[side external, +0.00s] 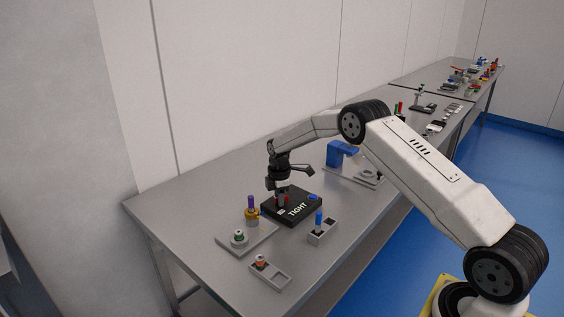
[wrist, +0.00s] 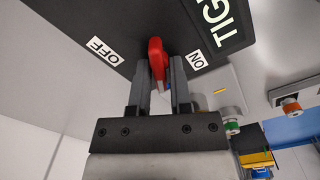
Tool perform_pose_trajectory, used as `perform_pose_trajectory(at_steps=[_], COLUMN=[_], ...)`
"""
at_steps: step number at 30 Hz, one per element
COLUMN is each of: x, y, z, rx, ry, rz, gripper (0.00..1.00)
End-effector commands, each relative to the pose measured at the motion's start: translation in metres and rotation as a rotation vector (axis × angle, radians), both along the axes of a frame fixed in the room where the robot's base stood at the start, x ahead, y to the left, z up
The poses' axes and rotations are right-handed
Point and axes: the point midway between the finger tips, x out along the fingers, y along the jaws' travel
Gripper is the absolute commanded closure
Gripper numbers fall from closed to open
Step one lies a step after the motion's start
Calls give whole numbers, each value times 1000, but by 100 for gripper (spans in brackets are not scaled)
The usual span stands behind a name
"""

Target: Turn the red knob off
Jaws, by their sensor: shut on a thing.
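The black box (side external: 305,212) marked TIGHT sits on the grey table, below my gripper. In the wrist view the box face (wrist: 130,12) carries an OFF label (wrist: 102,49) on the left and an ON label (wrist: 196,60) on the right. The red knob (wrist: 156,52) stands out from this face between the two labels. My gripper (wrist: 158,72) is shut on the red knob, with one finger on each side of it. In the side view my gripper (side external: 278,188) points down over the box, and the knob's turn angle is too small to read.
A blue button (side external: 312,197) is on the box. A plate (side external: 262,239) with a purple-topped post (side external: 251,203) and a green-ringed part stands close by. A grey block with a blue peg (side external: 319,219) is in front. A blue fixture (side external: 341,152) stands behind.

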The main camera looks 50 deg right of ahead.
Motion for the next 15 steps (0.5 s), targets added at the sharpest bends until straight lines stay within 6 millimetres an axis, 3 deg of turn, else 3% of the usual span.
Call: perform_pose_trajectory(at_steps=[15], x=[3], y=[-2], z=[-1], rx=[1], ry=[0], rz=[-490], gripper=[100])
